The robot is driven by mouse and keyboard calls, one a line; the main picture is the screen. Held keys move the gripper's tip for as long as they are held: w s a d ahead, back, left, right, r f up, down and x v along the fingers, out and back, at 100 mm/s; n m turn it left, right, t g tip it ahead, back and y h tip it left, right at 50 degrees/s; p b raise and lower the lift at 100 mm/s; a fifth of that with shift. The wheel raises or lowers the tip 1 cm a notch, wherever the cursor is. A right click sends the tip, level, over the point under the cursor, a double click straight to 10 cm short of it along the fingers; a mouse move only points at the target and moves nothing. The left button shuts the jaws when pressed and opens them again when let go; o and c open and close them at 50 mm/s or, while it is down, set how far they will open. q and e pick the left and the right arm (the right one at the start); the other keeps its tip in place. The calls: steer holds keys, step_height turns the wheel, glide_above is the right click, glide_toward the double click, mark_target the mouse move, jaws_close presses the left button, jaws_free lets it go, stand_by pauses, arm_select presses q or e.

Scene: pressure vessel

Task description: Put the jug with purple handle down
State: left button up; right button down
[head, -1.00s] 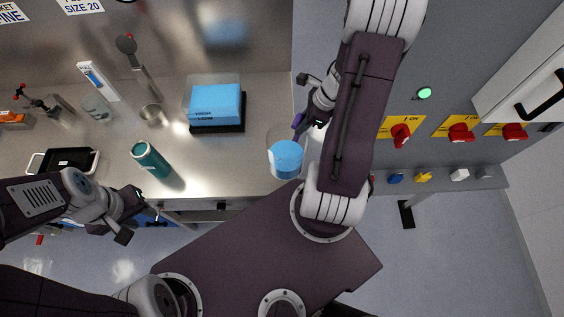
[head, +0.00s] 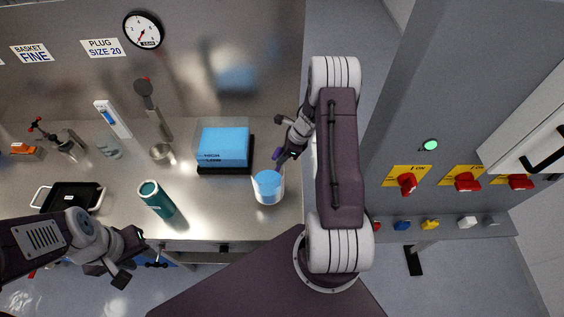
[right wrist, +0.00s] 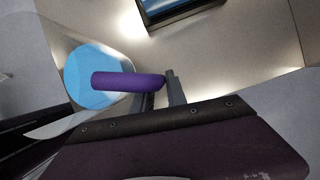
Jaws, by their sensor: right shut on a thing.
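The jug (head: 268,188) is clear with blue liquid in it. It looks upright over the counter's front right corner; I cannot tell whether its base touches the counter. Its purple handle (head: 278,154) is toward my right gripper (head: 284,151). In the right wrist view the jug (right wrist: 82,60) is at the left, and the purple handle (right wrist: 125,82) lies between the fingers of my right gripper (right wrist: 160,92), which is shut on it. My left gripper (head: 130,262) is empty, jaws apart, in front of the counter's front edge.
A blue box on a black base (head: 224,150) stands just left of the jug. A teal bottle (head: 156,198), a small metal cup (head: 161,152) and a black tray (head: 68,197) stand further left. The counter (head: 215,205) is clear between bottle and jug. Red switches (head: 407,184) are on the right panel.

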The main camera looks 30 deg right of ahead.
steer(key=f, duration=0.3)
steer(key=shift+s+f+p, duration=0.2)
steer(key=shift+f+p, duration=0.1)
steer(key=shift+p, duration=0.05)
steer(key=shift+w+f, duration=0.2)
steer(key=shift+f, duration=0.05)
steer(key=shift+s+f, duration=0.1)
steer(key=c, duration=1.3)
jaws_free()
steer(key=shift+c, duration=0.2)
